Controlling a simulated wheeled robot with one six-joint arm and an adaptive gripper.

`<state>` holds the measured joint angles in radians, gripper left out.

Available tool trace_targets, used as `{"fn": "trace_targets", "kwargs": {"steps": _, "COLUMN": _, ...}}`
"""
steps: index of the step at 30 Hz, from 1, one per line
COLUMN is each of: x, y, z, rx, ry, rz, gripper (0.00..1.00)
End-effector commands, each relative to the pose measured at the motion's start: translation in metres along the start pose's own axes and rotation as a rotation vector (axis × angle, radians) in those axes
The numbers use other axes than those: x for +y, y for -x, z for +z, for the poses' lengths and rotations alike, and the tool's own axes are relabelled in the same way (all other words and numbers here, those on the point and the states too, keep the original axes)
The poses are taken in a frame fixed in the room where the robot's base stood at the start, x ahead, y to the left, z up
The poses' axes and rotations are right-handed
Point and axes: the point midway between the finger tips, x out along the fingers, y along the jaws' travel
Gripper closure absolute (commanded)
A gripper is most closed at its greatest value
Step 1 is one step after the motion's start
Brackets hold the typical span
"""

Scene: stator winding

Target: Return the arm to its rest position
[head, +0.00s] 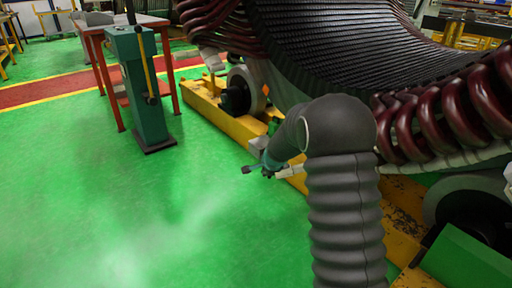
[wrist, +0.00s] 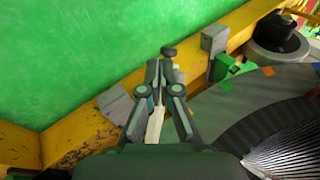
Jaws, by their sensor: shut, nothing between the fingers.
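My arm, in a dark grey ribbed sleeve, rises at the lower right of the head view and bends down to the left. My gripper (head: 262,169) hangs at its end, low beside the yellow frame and small in this view. In the wrist view my gripper (wrist: 166,66) points up the picture, with its dark fingers together and nothing held. A pale strip (wrist: 155,125) shows behind the fingers; I cannot tell whether it touches them. The large stator (head: 350,60), with its dark ribbed bore and maroon coil ends, stands right behind my arm.
The yellow frame (head: 203,103) carries rollers (head: 244,88) under the stator, close to my gripper. Grey blocks (wrist: 115,104) sit along it. A green post (head: 138,85) stands at the left beside a red-legged table (head: 93,45). The green floor (head: 120,210) at the left is clear.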

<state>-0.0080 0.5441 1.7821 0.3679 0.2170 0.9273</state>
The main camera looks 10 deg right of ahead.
Motion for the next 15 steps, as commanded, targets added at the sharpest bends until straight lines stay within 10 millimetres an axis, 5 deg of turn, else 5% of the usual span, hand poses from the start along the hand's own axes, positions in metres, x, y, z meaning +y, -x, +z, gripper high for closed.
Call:
{"fn": "trace_targets", "kwargs": {"steps": 7, "x": 0.011, "y": 0.0, "z": 0.007, "rx": -0.033, "ry": 0.136, "rz": 0.043, "gripper": 1.0}}
{"fn": "trace_targets", "kwargs": {"steps": 11, "x": 0.052, "y": -0.001, "z": 0.022, "rx": -0.105, "ry": 0.299, "rz": 0.147, "gripper": 1.0}}
{"fn": "trace_targets", "kwargs": {"steps": 15, "x": 0.088, "y": 0.027, "z": 0.037, "rx": -0.188, "ry": 0.483, "rz": 0.232, "gripper": 1.0}}
